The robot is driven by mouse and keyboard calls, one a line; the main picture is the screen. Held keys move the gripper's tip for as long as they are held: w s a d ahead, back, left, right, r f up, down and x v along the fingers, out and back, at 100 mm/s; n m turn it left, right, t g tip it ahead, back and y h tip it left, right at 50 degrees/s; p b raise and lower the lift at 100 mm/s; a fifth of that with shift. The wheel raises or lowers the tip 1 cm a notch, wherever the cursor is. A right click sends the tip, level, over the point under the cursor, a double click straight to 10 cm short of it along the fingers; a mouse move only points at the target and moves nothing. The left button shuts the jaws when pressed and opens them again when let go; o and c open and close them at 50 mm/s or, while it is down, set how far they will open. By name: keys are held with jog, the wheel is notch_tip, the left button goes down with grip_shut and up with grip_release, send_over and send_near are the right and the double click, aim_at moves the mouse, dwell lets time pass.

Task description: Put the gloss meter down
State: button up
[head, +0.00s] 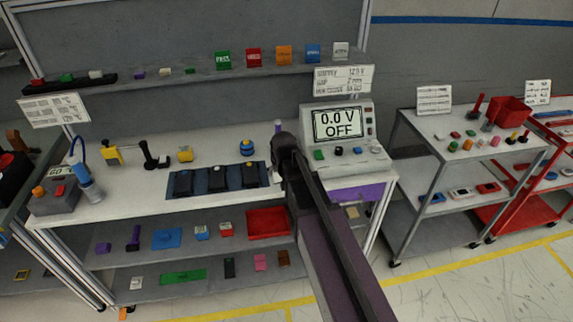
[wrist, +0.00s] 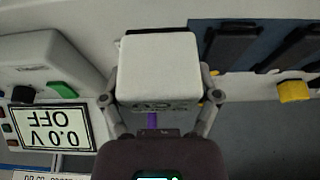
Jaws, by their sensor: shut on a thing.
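A white box-shaped thing with dark lettering, seemingly the gloss meter (wrist: 158,68), sits between the two fingers of my gripper (wrist: 162,98) in the wrist view. The fingers press on its left and right sides. In the head view my gripper (head: 284,172) is over the white worktop (head: 130,195), between the blue mat and the display unit. My arm hides most of the held thing there. I cannot tell whether it touches the worktop.
The blue mat (head: 262,187) holds several black pieces. The display unit (head: 341,155) reads 0.0 V OFF; its panel also shows in the wrist view (wrist: 60,125). A blue-yellow round thing (head: 247,147) and a purple-topped thing (head: 278,127) stand behind. The worktop's front strip is mostly clear.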

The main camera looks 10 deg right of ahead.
jog(key=w+d, duration=0.1)
jog(key=w, duration=0.1)
jog(key=w+d, duration=0.1)
jog(key=w, duration=0.5)
jog(key=shift+d+f+b, duration=0.3)
jog(key=shift+d+f, duration=0.1)
jog(key=shift+w+d, duration=0.15)
jog(key=shift+w, duration=0.3)
jog(key=shift+w+f+b, duration=0.2)
jog(key=shift+f+b, duration=0.1)
jog(key=shift+s+f+b, duration=0.1)
jog(key=shift+f+b, duration=1.45)
jog(key=shift+f, duration=0.1)
jog(key=o, duration=1.1)
jog(key=shift+c, duration=0.2)
